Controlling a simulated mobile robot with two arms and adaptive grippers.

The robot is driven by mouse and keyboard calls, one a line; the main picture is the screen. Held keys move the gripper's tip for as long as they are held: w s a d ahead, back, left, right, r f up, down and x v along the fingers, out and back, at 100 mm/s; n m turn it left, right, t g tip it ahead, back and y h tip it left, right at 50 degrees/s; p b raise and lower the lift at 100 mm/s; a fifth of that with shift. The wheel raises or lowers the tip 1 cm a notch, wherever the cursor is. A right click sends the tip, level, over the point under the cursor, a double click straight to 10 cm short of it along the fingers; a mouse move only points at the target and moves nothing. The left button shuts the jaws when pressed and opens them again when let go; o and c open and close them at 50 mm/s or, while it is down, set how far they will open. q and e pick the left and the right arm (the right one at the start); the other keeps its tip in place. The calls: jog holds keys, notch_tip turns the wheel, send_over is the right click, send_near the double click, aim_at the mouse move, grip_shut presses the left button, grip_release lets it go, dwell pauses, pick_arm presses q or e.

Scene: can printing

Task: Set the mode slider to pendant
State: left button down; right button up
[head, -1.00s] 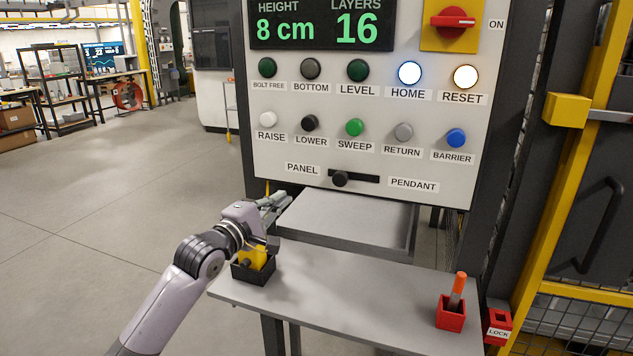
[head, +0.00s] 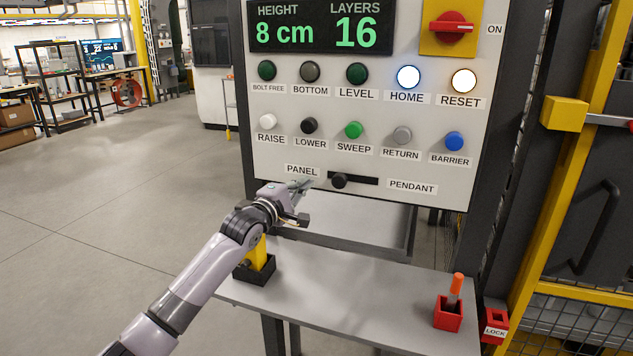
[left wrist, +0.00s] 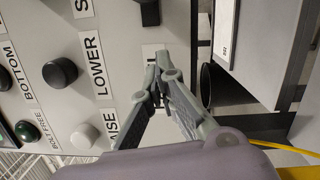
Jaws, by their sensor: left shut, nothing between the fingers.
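The mode slider (head: 341,181) is a black knob at the left end of a dark horizontal slot, at the PANEL end; the PENDANT label (head: 412,187) is beyond the slot's right end. My left gripper (head: 306,185) is shut and empty, just left of the knob and near the PANEL label (head: 303,170). In the left wrist view the closed fingertips (left wrist: 162,62) overlap the PANEL label, and the slider knob (left wrist: 150,13) shows beyond them at the top edge. A gap shows between fingertips and knob. My right gripper is not in view.
Rows of buttons sit above the slider, including the black LOWER button (head: 309,125). A grey shelf (head: 350,303) below holds a black holder with a yellow item (head: 258,258) and a red holder (head: 448,313). A grey tray (head: 345,222) lies under the panel.

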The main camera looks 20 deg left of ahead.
aim_at(341, 185)
pick_arm(q)
jog(key=d, duration=0.4)
jog(key=shift+s+r+p, duration=0.1)
jog(key=shift+r+p, duration=0.25)
jog(key=shift+p, duration=0.05)
jog(key=shift+f, duration=0.1)
jog(key=shift+a, duration=0.1)
jog(key=d+p, duration=0.1)
jog(key=d, duration=0.3)
jog(key=shift+d+p, duration=0.35)
jog(key=shift+d, duration=0.55)
jog(key=shift+a, duration=0.1)
